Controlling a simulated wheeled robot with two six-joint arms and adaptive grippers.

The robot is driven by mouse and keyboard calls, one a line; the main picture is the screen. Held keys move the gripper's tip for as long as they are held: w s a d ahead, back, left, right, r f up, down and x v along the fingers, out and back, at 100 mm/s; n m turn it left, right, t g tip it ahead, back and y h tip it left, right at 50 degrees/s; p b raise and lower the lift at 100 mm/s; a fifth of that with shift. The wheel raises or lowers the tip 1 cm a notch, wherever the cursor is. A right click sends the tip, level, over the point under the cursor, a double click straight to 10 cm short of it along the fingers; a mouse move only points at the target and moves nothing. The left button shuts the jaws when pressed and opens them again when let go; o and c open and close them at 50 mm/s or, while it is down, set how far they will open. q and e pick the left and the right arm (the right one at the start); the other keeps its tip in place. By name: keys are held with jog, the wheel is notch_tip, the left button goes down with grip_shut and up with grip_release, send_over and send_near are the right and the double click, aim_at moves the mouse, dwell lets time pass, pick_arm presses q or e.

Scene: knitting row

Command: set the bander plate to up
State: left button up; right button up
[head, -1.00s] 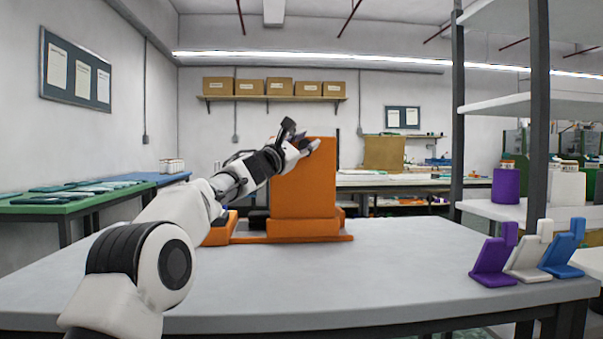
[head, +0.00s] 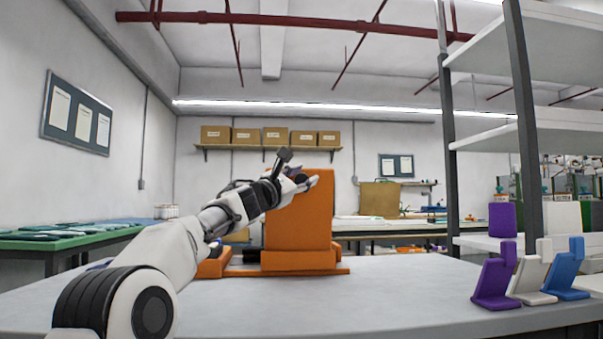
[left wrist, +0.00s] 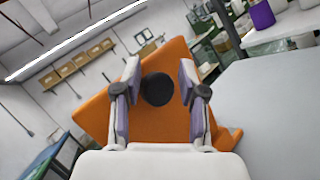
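The bander appears to be the orange machine (head: 305,225) on the grey table, with a tall upright block on a low base. My left gripper (head: 304,180) is at the upper part of this block in the head view. In the left wrist view a round black knob (left wrist: 157,89) stands out against the orange face (left wrist: 155,125). My left gripper (left wrist: 157,82) is open, one finger on each side of the knob, with gaps visible on both sides. I cannot tell which part is the plate or how it is set. My right gripper is not in view.
Purple (head: 494,279), white (head: 531,277) and blue (head: 568,272) stands are at the table's right edge. A shelf rack (head: 525,130) rises behind them. The grey table (head: 400,295) is clear between machine and stands. A green table (head: 60,243) is at the left.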

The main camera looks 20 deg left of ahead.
pick_arm(q)
jog(key=shift+o, duration=1.2)
jog(key=shift+w+a+f, duration=0.25)
jog(key=shift+w+f, duration=0.35)
jog(key=shift+f, duration=0.35)
jog(key=shift+w+a+f, duration=0.1)
jog(key=shift+w, duration=0.1)
jog(key=shift+s+r, duration=0.3)
jog(key=v, duration=0.7)
jog(key=shift+s, duration=0.2)
